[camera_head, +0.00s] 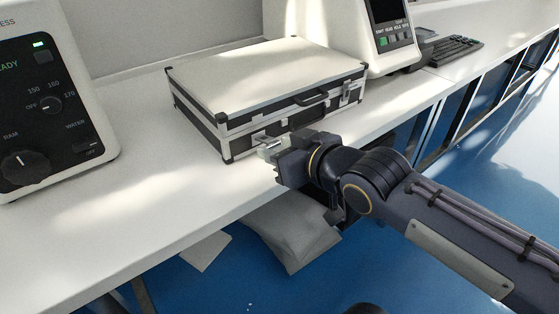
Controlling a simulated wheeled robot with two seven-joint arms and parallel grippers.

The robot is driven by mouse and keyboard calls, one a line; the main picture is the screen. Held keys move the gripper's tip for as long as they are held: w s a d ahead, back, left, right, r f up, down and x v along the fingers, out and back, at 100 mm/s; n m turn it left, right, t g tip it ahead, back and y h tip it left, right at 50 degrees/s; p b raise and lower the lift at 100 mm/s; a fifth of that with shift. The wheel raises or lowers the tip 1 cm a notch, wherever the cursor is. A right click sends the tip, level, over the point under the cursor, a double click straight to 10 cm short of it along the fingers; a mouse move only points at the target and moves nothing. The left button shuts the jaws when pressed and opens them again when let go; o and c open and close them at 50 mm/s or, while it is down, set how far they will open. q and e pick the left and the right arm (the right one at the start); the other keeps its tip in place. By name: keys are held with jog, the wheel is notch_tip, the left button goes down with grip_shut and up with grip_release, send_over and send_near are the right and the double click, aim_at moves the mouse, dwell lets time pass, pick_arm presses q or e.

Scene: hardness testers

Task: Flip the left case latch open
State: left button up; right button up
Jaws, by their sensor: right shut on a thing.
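A silver-and-black case (255,75) lies closed on the white bench, its front facing me. Its black handle (312,98) is at the middle of the front, and the right latch (351,91) shows to the right of it. My right gripper (268,149) is at the lower left part of the case front, at the left latch (260,136). It is shut on the latch, which my fingers and wrist partly hide, so its exact position is hard to tell. My left gripper is not in view.
A hardness tester with knobs (45,100) stands at the left of the bench (110,215).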

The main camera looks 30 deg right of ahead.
jog(key=shift+f, duration=0.15)
dwell(0.3)
jog(key=o, duration=1)
jog(key=shift+p+v, duration=1.05)
jog(key=shift+v, duration=2.95)
jog(key=shift+f, duration=0.1)
